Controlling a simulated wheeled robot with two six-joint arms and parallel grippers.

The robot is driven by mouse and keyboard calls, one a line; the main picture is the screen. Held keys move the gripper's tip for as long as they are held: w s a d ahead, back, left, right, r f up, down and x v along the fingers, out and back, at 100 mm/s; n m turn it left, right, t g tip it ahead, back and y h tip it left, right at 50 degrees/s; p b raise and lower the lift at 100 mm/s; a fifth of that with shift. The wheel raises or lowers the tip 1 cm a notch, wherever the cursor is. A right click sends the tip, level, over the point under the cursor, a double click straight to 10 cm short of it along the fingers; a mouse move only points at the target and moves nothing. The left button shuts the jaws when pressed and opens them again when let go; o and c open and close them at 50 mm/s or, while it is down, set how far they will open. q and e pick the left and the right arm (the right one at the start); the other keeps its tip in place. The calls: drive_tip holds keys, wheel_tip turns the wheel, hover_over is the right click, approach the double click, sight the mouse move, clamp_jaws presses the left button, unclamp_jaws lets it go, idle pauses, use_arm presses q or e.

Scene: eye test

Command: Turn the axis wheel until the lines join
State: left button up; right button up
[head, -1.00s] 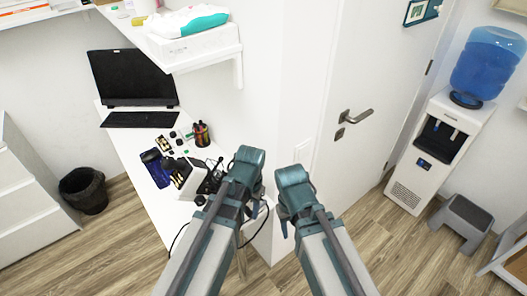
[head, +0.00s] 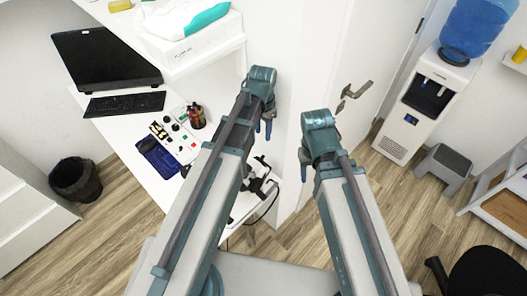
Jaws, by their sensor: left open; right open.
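I cannot make out an axis wheel or the lines in the head view. A black device with thin arms (head: 262,182) stands at the near end of the white desk, partly hidden behind my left arm. A white panel with small dark, red and green parts (head: 186,143) lies on the desk further left. My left gripper (head: 263,127) is open and empty, in front of the wall right of the desk. My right gripper (head: 310,173) is open and empty, in front of the wall edge by the door. Neither gripper touches anything that I can see.
A water cooler (head: 425,100), stool (head: 444,168) and black chair (head: 485,274) stand right.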

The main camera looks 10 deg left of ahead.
sight(263, 156)
use_arm(q)
wheel_tip(263, 156, down, 14)
drive_tip(key=b, duration=1.3)
drive_tip(key=shift+r, duration=0.15)
clamp_jaws()
